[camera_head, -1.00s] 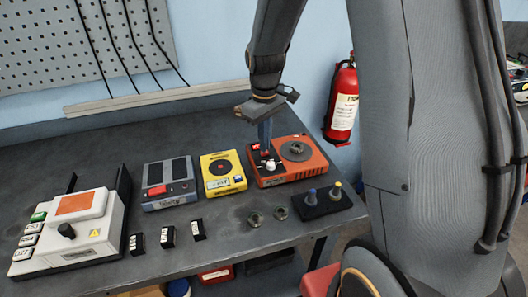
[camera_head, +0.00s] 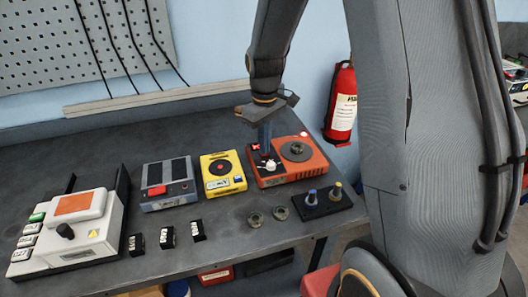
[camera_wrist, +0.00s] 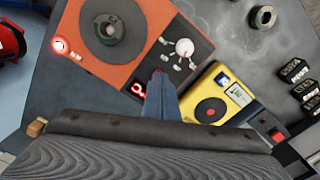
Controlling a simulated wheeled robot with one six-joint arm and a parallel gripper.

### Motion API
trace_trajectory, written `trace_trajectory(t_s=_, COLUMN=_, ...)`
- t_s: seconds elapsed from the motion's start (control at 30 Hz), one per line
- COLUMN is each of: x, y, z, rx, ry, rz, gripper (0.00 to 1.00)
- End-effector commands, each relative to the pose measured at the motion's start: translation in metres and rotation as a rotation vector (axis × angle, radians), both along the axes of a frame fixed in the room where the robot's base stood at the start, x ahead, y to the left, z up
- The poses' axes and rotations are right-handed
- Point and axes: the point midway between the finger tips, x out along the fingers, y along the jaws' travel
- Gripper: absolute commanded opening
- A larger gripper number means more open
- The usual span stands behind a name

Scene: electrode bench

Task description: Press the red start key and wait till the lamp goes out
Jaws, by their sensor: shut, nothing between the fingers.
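The orange device (camera_head: 270,180) stands at the back right of the bench, with a grey disc (camera_head: 296,150) on its top. My gripper (camera_head: 267,150) is shut and empty, pointing down over the left part of its top.
A yellow device (camera_head: 222,173) and a grey device (camera_head: 168,184) with a red button stand to the left. A black stand (camera_head: 322,203) with two knobbed pegs and loose rings (camera_head: 255,218) lie in front. A white instrument (camera_head: 75,235) is at far left.

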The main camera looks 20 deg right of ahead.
Motion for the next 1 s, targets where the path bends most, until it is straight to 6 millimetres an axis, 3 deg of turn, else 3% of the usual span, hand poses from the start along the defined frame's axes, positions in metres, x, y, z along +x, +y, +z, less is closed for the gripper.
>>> trace_trajectory(t_s=0.8, x=-0.001, y=0.000, z=0.057, rx=0.000, ry=0.000, rz=0.000, gripper=0.00)
trace_trajectory(t_s=1.0, x=0.000, y=0.000, z=0.059, rx=0.000, ry=0.001, rz=0.000, gripper=0.00)
